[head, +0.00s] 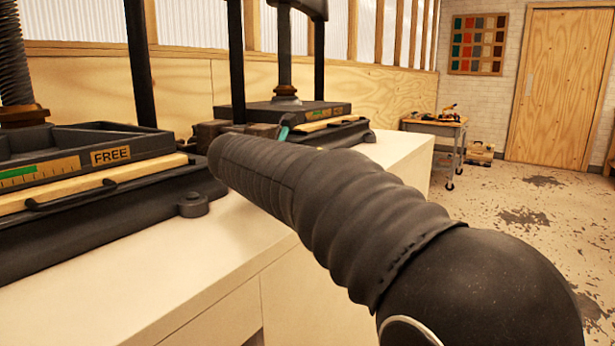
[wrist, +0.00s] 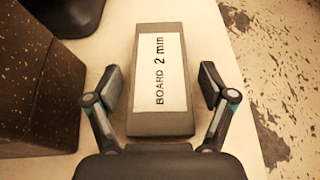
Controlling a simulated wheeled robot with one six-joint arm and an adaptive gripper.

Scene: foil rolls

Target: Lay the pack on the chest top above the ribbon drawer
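A flat grey pack (wrist: 164,122) with a white label reading "BOARD 2 mm" lies on a pale top in the wrist view. My gripper (wrist: 160,85) is open, with one finger on each side of the pack and a visible gap on both sides. The near end of the pack is close to my gripper's palm. In the head view my arm hides the pack and most of my gripper; only a small dark and teal part (head: 284,132) shows past the arm. I cannot make out a ribbon drawer in either view.
A dark speckled block (wrist: 38,95) stands left of my gripper. A black press (head: 100,170) with a "FREE" sign and a second press (head: 290,112) stand on the pale bench (head: 185,262). The worn floor (head: 500,215) is open at right. A small cart (head: 437,125) stands at the back.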

